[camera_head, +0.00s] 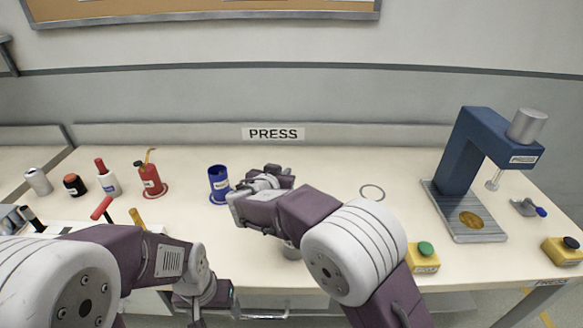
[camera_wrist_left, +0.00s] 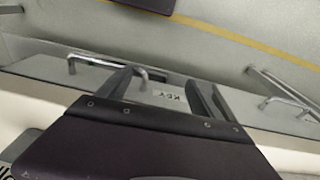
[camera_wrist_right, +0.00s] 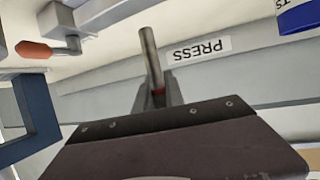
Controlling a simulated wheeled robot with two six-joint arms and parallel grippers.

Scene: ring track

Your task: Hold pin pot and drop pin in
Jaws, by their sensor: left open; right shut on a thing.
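A blue open-topped pot (camera_head: 219,180) with a white label stands upright on the bench, inside a blue ring marking. Part of a blue labelled container (camera_wrist_right: 298,16) shows at the upper right of the right wrist view. My right gripper (camera_head: 281,174) is raised just right of the pot, apart from it. In the right wrist view it is shut on a grey metal pin (camera_wrist_right: 150,58), with a reddish bit between the fingertips. The pin is not clear in the head view. My left gripper (camera_head: 226,300) is open and empty, low at the bench's front edge, facing drawer fronts (camera_wrist_left: 165,93).
A red can (camera_head: 151,180), bottle (camera_head: 108,181) and small jars stand left of the pot. A blue press (camera_head: 466,160), a green-button box (camera_head: 424,256) and another button box (camera_head: 563,250) are at the right. A thin ring (camera_head: 372,192) marks clear bench between.

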